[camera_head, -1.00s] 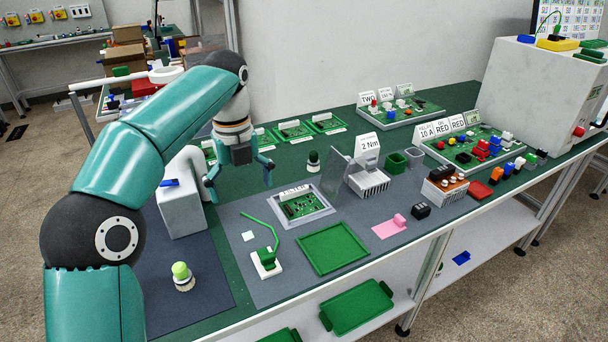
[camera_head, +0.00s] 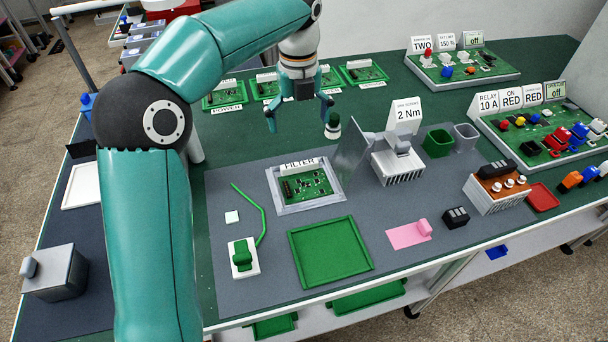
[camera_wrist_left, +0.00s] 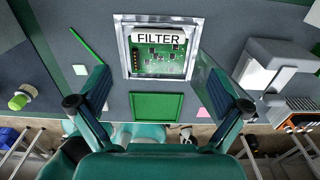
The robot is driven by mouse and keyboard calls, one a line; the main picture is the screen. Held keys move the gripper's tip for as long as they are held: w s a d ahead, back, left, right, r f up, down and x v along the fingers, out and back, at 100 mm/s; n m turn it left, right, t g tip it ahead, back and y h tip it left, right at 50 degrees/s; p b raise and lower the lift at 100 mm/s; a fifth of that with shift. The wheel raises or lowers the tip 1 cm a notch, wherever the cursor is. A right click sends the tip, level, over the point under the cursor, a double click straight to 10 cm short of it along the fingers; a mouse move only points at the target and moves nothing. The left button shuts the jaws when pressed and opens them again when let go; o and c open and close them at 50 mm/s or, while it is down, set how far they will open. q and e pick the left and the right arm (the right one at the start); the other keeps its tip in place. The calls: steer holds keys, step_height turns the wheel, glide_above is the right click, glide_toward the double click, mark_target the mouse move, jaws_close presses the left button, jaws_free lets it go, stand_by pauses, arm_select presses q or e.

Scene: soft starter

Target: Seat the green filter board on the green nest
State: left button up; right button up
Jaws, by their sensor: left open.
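The green filter board (camera_head: 308,184) lies flat in a silver-grey square frame (camera_head: 284,207) with a white FILTER label at its far edge. The board (camera_wrist_left: 158,62) and label also show in the left wrist view. A shallow empty green tray (camera_head: 330,250) lies nearer the table's front edge; I cannot tell whether the tray or the framed spot is the green nest. My left gripper (camera_head: 299,112) is open and empty, in the air beyond the board in the head view. In the left wrist view its fingers (camera_wrist_left: 158,100) are spread wide, with the board ahead between them. My right gripper is not in view.
A clear upright panel (camera_head: 352,150) stands right of the frame, beside a finned block (camera_head: 398,168). Several boards (camera_head: 222,98) line the back.

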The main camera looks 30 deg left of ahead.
arm_select(q)
glide_above(300, 162)
step_height(300, 162, down, 5)
steer(key=shift+a+b, duration=0.15)
steer(key=shift+b, duration=0.2)
steer(key=shift+f+b, duration=0.35)
steer(key=shift+f, duration=2.65)
steer(key=c, duration=0.8)
steer(key=shift+r, duration=0.1)
step_height(300, 162, up, 20)
steer(key=p, duration=0.5)
